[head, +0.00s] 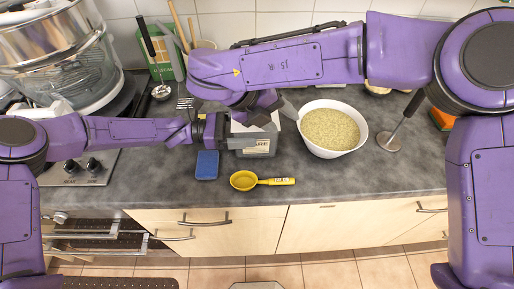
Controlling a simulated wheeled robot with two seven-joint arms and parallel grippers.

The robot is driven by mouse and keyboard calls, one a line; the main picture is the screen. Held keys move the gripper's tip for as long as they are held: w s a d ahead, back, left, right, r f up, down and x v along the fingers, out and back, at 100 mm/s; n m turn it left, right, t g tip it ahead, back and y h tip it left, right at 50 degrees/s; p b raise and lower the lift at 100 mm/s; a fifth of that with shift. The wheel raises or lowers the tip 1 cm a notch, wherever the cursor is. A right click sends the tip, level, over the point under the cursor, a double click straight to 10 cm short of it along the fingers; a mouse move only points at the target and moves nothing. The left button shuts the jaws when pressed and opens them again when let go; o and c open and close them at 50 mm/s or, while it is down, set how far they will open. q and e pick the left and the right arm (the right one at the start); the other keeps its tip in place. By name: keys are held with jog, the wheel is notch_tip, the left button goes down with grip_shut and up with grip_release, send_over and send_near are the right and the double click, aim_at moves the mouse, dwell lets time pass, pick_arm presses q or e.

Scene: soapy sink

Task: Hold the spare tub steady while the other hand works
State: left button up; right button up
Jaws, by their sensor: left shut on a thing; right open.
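The spare tub is a small grey tub (258,147) with a pale label, standing on the dark counter near the middle of the head view. My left gripper (222,130) comes in from the left and is shut on the tub's left side. My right gripper (268,105) reaches over the tub from above and is open. The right arm and gripper cover the tub's top and part of its inside, so its contents are hidden.
A white bowl of grain (331,129) stands close right of the tub. A blue sponge (207,165) and a yellow scoop (245,181) lie in front. A metal masher (390,141) is farther right. The counter's front right is clear.

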pick_arm(q)
jog(key=shift+s+f, duration=0.1)
jog(key=shift+f, duration=0.2)
pick_arm(e)
jog(key=s+a+f+m+t+y, duration=0.1)
jog(key=s+a+f+t+y, duration=0.2)
jog(key=t, duration=0.5)
jog(key=s+a+f+t+y, duration=0.1)
jog(key=s+a+t+y, duration=0.15)
jog(key=t+y, duration=0.35)
pick_arm(q)
jog(key=shift+s+a+f, duration=0.1)
pick_arm(e)
jog(key=shift+t+h, duration=0.5)
jog(key=w, duration=1.1)
jog(key=shift+w+d+f, duration=0.1)
jog(key=shift+w+d, duration=0.1)
jog(key=shift+d, duration=0.05)
grip_shut()
jog(key=shift+r, duration=1.15)
